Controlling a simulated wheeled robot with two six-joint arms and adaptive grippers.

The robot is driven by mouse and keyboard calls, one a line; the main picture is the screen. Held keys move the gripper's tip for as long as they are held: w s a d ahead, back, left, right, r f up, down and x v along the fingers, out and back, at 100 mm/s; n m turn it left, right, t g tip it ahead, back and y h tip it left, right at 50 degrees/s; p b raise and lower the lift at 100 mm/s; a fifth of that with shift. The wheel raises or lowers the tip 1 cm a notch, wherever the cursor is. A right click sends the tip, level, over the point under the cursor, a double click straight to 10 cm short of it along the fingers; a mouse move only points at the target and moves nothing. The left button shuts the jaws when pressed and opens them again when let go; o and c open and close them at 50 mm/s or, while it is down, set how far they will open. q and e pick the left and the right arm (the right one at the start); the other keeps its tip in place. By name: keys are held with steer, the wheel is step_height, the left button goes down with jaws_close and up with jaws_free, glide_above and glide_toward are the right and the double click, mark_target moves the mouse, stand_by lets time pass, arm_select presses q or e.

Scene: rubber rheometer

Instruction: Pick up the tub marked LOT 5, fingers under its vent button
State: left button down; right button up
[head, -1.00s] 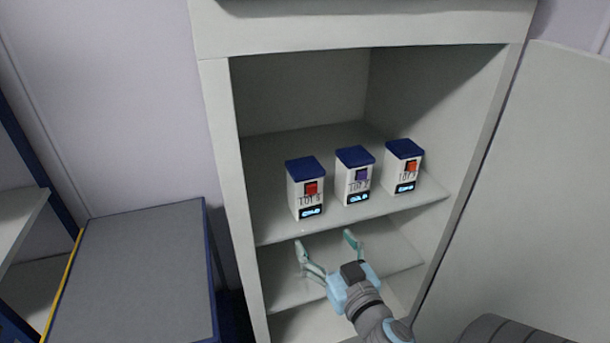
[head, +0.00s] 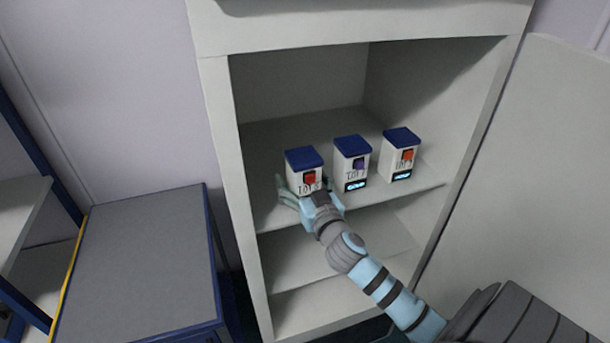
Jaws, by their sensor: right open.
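The tub marked LOT 5 (head: 302,160) is white with a dark blue lid and a red vent button (head: 309,177). It stands upright at the left of a row of three on the cabinet shelf. My right gripper (head: 304,186) is open at this tub, one finger at its left side and the other at its right, below the button height. The gripper hides the tub's lower front; whether the fingers touch it I cannot tell. My left gripper is not in view.
The cabinet's left wall (head: 232,170) is near the gripper. The open door (head: 500,180) stands right. A grey-topped bench (head: 140,260) is at left.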

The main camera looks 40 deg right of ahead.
steer(key=shift+s, duration=0.1)
steer(key=c, duration=1.4)
steer(key=shift+r, duration=0.1)
steer(key=shift+c, duration=0.2)
